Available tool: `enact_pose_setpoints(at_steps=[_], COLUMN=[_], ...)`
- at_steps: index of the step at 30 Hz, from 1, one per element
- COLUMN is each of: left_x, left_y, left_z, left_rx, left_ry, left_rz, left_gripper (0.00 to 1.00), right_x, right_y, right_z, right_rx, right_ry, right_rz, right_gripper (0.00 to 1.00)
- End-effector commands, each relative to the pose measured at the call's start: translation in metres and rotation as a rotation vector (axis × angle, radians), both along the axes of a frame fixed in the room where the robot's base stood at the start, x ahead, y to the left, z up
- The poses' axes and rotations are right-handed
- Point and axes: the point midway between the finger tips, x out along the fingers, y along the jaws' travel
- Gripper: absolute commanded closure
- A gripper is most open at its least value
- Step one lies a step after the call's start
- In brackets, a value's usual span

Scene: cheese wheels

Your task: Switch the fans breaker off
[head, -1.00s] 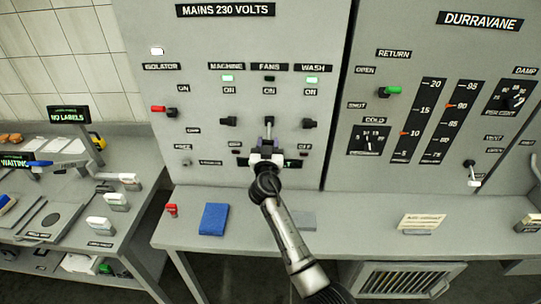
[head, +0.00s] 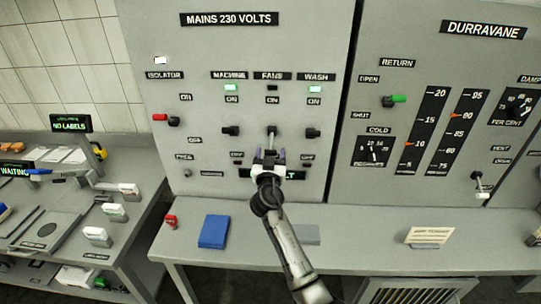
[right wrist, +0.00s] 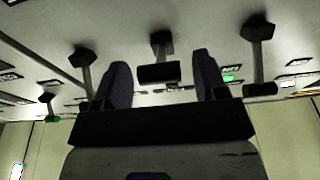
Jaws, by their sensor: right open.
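The fans breaker (head: 272,132) is in the middle of a row of three on the grey mains panel, below the FANS label. Its lamp (head: 272,88) is dark. My right gripper (head: 270,156) is just below the breaker in the head view, pointing at the panel. In the right wrist view its two fingers (right wrist: 161,82) are apart, with the fans breaker's dark handle (right wrist: 158,73) showing in the gap between them. I see no grip on it, and cannot tell whether a finger touches it. My left gripper is not in view.
The machine breaker (head: 231,131) and wash breaker (head: 312,133) flank it closely, with green lamps above. The red-handled isolator (head: 162,118) is to the left. A blue block (head: 213,231) lies on the ledge below. The Durravane panel (head: 420,60) stands to the right.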

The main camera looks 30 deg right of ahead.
Motion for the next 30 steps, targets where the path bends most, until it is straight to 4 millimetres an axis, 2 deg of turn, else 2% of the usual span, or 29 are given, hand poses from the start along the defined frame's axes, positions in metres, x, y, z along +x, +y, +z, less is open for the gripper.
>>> enact_pose_setpoints(at_steps=[8, 24, 30], left_x=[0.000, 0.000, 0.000], left_y=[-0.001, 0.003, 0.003], left_z=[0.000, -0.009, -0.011], left_rx=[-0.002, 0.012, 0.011], left_ry=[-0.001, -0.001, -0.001], left_rz=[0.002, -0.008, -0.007], left_gripper=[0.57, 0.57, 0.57], right_x=[-0.006, -0.083, -0.100], right_y=[0.006, 0.062, 0.075], right_z=[-0.002, -0.026, -0.030], right_rx=[0.000, 0.003, 0.001], right_ry=[-0.001, -0.001, 0.000], right_rz=[0.001, 0.002, 0.000], right_gripper=[0.34, 0.34, 0.34])
